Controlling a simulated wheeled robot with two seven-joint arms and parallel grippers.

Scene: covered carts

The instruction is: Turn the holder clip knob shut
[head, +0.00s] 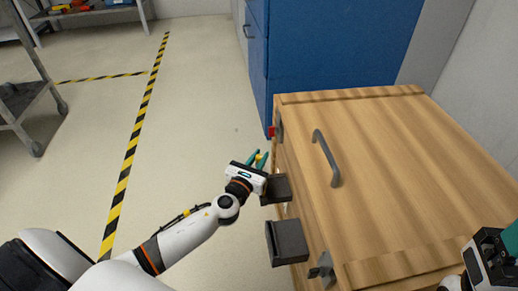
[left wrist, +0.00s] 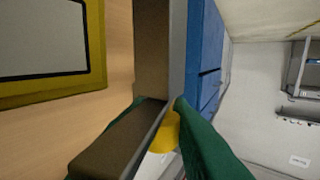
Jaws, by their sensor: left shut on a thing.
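The yellow knob (left wrist: 166,134) shows between the green fingers of my left gripper in the left wrist view. A bit of yellow also shows there in the head view. My left gripper (head: 261,159) is at the side of the wooden cart (head: 400,155), shut on the knob, whose far part the fingers hide. A dark grey holder (left wrist: 118,145) lies right beside the knob; dark holder parts (head: 287,242) also stick out from the cart's side in the head view. My right gripper (head: 508,242) is cut off at the right edge, so its opening cannot be judged.
The cart lid bears a grey handle (head: 327,158). A metal latch (head: 322,271) sits near the front corner and a small red part (head: 270,131) at the far corner. A blue cabinet (head: 340,45) stands behind. The floor to the left is clear, with striped tape (head: 130,150).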

